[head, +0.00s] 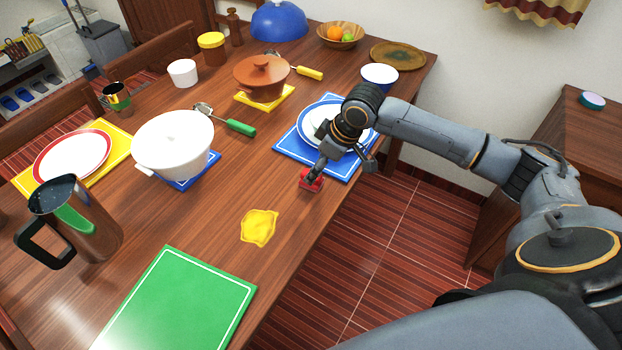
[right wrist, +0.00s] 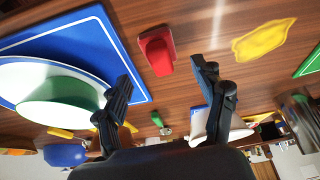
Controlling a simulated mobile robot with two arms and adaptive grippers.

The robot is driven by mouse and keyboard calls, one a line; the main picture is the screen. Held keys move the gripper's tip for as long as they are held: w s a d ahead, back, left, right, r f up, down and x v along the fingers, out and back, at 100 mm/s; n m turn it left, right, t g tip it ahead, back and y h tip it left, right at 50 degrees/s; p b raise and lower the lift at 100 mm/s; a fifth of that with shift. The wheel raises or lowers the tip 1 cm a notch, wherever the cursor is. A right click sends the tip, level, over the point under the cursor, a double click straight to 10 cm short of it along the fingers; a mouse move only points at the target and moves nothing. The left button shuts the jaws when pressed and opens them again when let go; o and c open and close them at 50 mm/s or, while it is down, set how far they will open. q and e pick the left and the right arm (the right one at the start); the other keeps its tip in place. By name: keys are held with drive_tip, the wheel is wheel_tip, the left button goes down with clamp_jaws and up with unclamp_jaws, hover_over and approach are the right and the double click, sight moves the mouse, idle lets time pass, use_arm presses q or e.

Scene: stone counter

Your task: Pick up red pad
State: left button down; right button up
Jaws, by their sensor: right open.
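The red pad (head: 311,181) is a small red block on the wooden table near its right edge, just off the corner of the blue placemat. In the right wrist view the red pad (right wrist: 157,51) lies on the bare wood beyond my fingertips, between their directions and apart from them. My right gripper (head: 343,164) is beside the pad in the head view, partly covering the blue placemat. In the right wrist view my right gripper (right wrist: 163,78) has its two fingers spread with nothing between them. My left gripper is not in view.
A blue placemat (head: 284,146) with a plate lies beside the pad. A yellow cloth-like piece (head: 259,227) and a green mat (head: 180,300) lie nearer. A white pot (head: 174,145) and a metal pitcher (head: 95,235) stand to the left. Bare wood surrounds the pad's left side.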

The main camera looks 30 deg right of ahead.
drive_tip(key=x, duration=0.4)
drive_tip(key=shift+w+a+f, duration=0.1)
drive_tip(key=shift+f, duration=0.1)
drive_tip(key=shift+w+f, duration=0.1)
drive_tip(key=shift+f, duration=0.15)
drive_tip(key=shift+c, duration=0.4)
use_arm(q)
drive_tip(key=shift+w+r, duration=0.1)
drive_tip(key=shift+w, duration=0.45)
use_arm(e)
drive_tip(key=c, duration=1)
